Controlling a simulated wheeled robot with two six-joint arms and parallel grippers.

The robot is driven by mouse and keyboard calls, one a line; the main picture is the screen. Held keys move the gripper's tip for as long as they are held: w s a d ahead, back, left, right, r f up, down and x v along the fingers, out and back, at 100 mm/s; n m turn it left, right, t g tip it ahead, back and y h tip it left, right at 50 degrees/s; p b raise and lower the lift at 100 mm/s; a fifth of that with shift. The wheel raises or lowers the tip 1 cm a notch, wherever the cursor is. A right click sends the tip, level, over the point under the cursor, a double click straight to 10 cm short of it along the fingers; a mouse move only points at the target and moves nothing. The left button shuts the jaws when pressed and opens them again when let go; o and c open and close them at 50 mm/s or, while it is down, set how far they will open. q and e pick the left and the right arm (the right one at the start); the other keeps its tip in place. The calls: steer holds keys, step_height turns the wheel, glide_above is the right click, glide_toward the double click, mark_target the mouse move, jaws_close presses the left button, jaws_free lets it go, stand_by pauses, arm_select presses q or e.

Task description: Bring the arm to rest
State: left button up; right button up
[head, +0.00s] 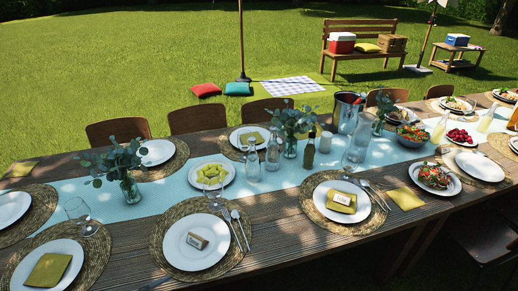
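Neither of my grippers can be made out in the head view. A small dark shape (155,284) shows at the bottom edge of the table, too little of it to identify. In front is a long wooden table (290,262) with a light blue runner (160,199). The nearest place setting has a white plate (190,255) on a woven mat (159,228), with a small name card (197,241) on the plate. To its right, another plate (320,204) holds a yellow-green napkin with a card (341,201).
Glass bottles (272,157), flower vases (130,188), a metal ice bucket (346,110) and a wine glass (80,212) stand upright on the table. Food dishes, including a salad plate (434,178), crowd the right. Bare wood lies between the two near mats. Chairs (197,118) line the far side.

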arm_select(q)
steer(key=s+a+m+g+y, duration=0.4)
steer(key=s+m, duration=0.3)
steer(key=m, duration=0.4)
steer(key=s+a+m+g+y, duration=0.25)
steer(key=s+a+m, duration=0.25)
steer(key=s+m, duration=0.4)
step_height(320, 180, down, 30)
steer(key=w+a+m+b, duration=0.1)
steer(key=a+b, duration=0.1)
steer(key=b, duration=0.3)
steer(key=s+f+g+b, duration=0.1)
steer(key=s+f+b, duration=0.1)
steer(key=s+f, duration=0.5)
steer(key=s+d+f+g+b, duration=0.1)
steer(key=s+f+b, duration=0.2)
steer(key=s+f, duration=0.5)
step_height(320, 180, down, 6)
steer(key=shift+d+r, duration=0.2)
steer(key=shift+d, duration=0.1)
arm_select(e)
step_height(320, 180, down, 10)
steer(key=shift+s, duration=0.3)
